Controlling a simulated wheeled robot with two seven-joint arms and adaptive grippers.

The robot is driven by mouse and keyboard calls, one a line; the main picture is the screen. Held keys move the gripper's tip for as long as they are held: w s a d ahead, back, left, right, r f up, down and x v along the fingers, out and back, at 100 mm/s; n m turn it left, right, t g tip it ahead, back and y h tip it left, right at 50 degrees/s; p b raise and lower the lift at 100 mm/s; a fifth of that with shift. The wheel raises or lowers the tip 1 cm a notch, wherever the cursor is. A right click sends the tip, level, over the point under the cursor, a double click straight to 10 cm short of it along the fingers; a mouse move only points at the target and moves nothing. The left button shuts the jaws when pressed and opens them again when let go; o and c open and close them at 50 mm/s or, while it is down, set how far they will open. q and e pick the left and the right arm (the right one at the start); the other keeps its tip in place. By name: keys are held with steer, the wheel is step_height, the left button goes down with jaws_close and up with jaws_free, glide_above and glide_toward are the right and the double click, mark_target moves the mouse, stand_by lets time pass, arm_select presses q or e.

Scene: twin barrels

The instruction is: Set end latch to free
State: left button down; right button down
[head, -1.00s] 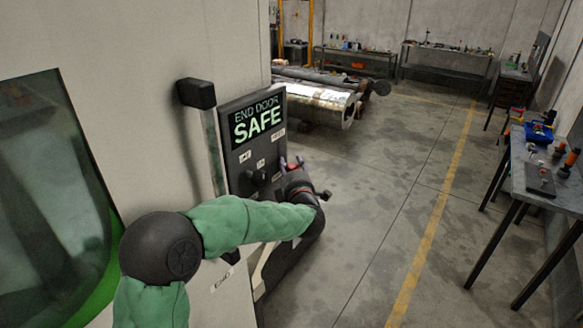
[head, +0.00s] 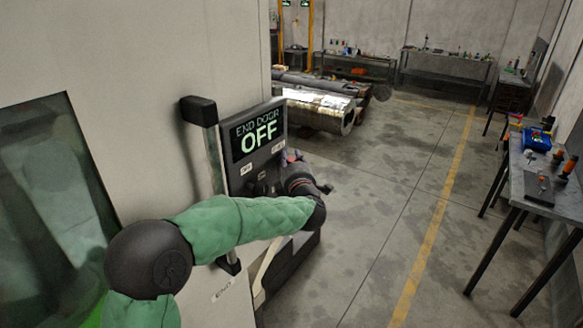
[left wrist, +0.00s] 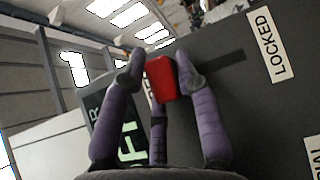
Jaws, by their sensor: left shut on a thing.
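The end latch's red handle (left wrist: 160,80) stands on the dark control panel (left wrist: 235,110). My left gripper (left wrist: 160,70) is shut on it, with purple fingers on both sides. A dark slot (left wrist: 215,68) runs from the handle toward the white LOCKED label (left wrist: 267,45), and the handle is at the slot's far end from that label. Another label beside the handle is mostly hidden. In the head view the left gripper (head: 288,158) is at the panel's right edge, and its grip is small there. The panel's screen (head: 258,138) reads END DOOR OFF. My right gripper is not in view.
A pale machine wall with a dark window (head: 45,200) is at the left. A black-capped upright handle (head: 200,112) stands beside the panel. Metal barrels (head: 325,108) lie behind. A workbench (head: 545,185) is at the right. The floor between is clear.

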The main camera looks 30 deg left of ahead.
arm_select(q)
steer(key=shift+a+r, duration=0.1)
steer(key=shift+r, duration=0.3)
steer(key=c, duration=1.2)
jaws_free()
steer(key=shift+o, duration=0.2)
steer(key=shift+f, duration=0.15)
steer(key=shift+s+d, duration=0.4)
steer(key=shift+d, duration=0.1)
steer(key=v, duration=1.1)
steer(key=shift+a, duration=0.1)
